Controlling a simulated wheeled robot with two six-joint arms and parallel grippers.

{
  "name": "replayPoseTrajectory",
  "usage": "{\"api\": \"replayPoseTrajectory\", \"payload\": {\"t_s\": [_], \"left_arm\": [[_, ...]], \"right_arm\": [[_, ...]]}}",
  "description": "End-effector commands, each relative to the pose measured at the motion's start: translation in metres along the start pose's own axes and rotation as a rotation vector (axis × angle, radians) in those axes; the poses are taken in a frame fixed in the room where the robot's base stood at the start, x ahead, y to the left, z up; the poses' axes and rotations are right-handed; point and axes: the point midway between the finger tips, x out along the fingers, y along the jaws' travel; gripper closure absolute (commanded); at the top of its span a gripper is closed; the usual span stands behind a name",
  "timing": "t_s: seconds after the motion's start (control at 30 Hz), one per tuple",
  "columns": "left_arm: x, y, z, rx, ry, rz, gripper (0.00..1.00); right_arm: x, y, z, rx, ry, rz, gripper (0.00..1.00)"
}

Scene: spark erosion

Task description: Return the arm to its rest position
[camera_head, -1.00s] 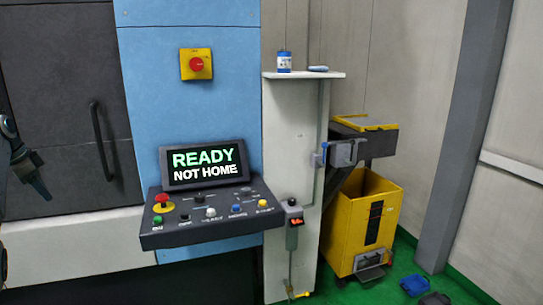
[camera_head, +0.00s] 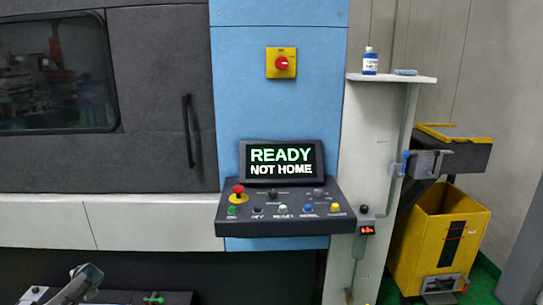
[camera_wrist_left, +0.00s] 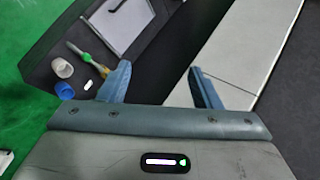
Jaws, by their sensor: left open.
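My left gripper (camera_wrist_left: 161,88) is open in the left wrist view, with its two blue-grey fingers spread apart and nothing between them. Beyond the fingers lie a dark surface and a pale panel. In the head view a grey part, seemingly of my left arm (camera_head: 82,282), shows at the bottom left, below the machine front; its fingers cannot be made out there. The machine's screen (camera_head: 281,158) reads "READY NOT HOME". My right gripper is in neither view.
A control panel (camera_head: 284,210) juts out under the screen. A shelf (camera_head: 391,78) holds a blue-and-white bottle (camera_head: 370,61). A yellow bin (camera_head: 437,235) stands at right. In the wrist view, a dark tray (camera_wrist_left: 135,50) holds a white cup (camera_wrist_left: 63,67), a blue cap (camera_wrist_left: 65,90) and a clipboard (camera_wrist_left: 117,22).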

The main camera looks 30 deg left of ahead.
Motion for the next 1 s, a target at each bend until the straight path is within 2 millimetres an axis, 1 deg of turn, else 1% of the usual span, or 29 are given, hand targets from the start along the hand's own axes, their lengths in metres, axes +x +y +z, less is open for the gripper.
{"api": "replayPoseTrajectory", "payload": {"t_s": [0.03,0.1,0.2,0.33,0.53,0.57,0.6,0.67,0.7,0.77,0.8,0.87,0.9,0.97,1.0], "left_arm": [[0.013,0.011,0.027,0.029,0.002,-0.025,0.42],[0.025,0.023,0.056,0.054,0.024,-0.055,0.42],[0.038,0.038,0.092,0.088,0.058,-0.078,0.42],[0.048,0.054,0.132,0.129,0.099,-0.084,0.42],[0.054,0.074,0.188,0.185,0.153,-0.064,0.42],[0.056,0.095,0.185,0.168,0.156,-0.044,0.42],[0.056,0.113,0.186,0.159,0.154,-0.024,0.42],[0.057,0.140,0.190,0.149,0.151,0.005,0.42],[0.057,0.159,0.193,0.142,0.149,0.025,0.42],[0.056,0.189,0.197,0.131,0.146,0.058,0.42],[0.054,0.210,0.200,0.123,0.144,0.081,0.42],[0.051,0.246,0.204,0.110,0.141,0.119,0.42],[0.048,0.272,0.207,0.100,0.139,0.147,0.42],[0.041,0.314,0.211,0.085,0.135,0.192,0.42],[0.035,0.343,0.214,0.074,0.132,0.224,0.42]], "right_arm": [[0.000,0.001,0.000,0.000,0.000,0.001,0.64],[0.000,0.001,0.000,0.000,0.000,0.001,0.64],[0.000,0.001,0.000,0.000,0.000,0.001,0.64],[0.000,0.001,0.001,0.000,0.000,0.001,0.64],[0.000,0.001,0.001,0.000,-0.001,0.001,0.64],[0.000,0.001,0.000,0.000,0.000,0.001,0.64],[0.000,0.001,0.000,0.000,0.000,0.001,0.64],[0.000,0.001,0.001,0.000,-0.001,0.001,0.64],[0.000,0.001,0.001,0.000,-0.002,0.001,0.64],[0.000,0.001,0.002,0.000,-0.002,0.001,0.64],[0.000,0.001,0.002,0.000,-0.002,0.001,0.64],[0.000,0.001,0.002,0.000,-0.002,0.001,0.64],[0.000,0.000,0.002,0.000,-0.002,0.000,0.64],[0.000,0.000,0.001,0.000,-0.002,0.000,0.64],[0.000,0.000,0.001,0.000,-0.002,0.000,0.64]]}}
